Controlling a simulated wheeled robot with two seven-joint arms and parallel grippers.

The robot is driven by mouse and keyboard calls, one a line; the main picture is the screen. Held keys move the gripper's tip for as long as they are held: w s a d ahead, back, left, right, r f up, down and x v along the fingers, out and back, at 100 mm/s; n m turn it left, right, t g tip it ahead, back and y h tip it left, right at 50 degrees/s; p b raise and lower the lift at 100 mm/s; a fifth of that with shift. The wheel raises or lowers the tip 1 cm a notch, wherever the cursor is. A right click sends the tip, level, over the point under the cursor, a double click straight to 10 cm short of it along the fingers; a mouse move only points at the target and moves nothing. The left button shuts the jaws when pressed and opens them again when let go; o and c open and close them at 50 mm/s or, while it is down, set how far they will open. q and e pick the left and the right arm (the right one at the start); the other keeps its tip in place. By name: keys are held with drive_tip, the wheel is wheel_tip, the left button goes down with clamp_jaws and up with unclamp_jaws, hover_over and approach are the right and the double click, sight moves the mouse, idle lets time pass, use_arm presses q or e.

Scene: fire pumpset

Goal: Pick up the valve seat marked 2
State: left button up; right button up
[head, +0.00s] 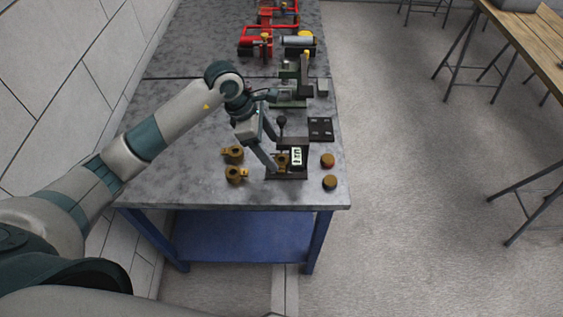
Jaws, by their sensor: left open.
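Two brass valve seats (233,154) (236,174) stand on the grey bench top, one behind the other, left of a dark fixture. A third brass piece (283,160) shows at the dark fixture (287,175). The marks on the brass pieces are too small to read, so I cannot tell which is number 2. My left gripper (273,149) is open, pointing down beside the fixture, close to the third brass piece. Its fingers partly hide the fixture's left side; I cannot tell whether they touch the piece. My right gripper is out of view.
The fixture has a white marked plate (297,156) and a black-knobbed lever (282,121). Two round caps (327,160) (330,182) stand to its right, near the bench edge. A black plate (320,129), a grey-green machine (291,92) and red pump parts (262,45) lie behind.

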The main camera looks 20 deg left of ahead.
sight(281, 162)
use_arm(q)
drive_tip(key=shift+d+f+p, duration=0.3)
drive_tip(key=shift+f+p, duration=0.05)
drive_tip(key=shift+p, duration=0.25)
drive_tip(key=p+x, duration=0.2)
drive_tip(key=x, duration=0.1)
drive_tip(key=shift+s+d+f, duration=0.15)
drive_tip(key=shift+f, duration=0.4)
drive_tip(key=c, duration=1.5)
drive_tip(key=shift+o, duration=0.2)
drive_tip(key=shift+r, duration=0.1)
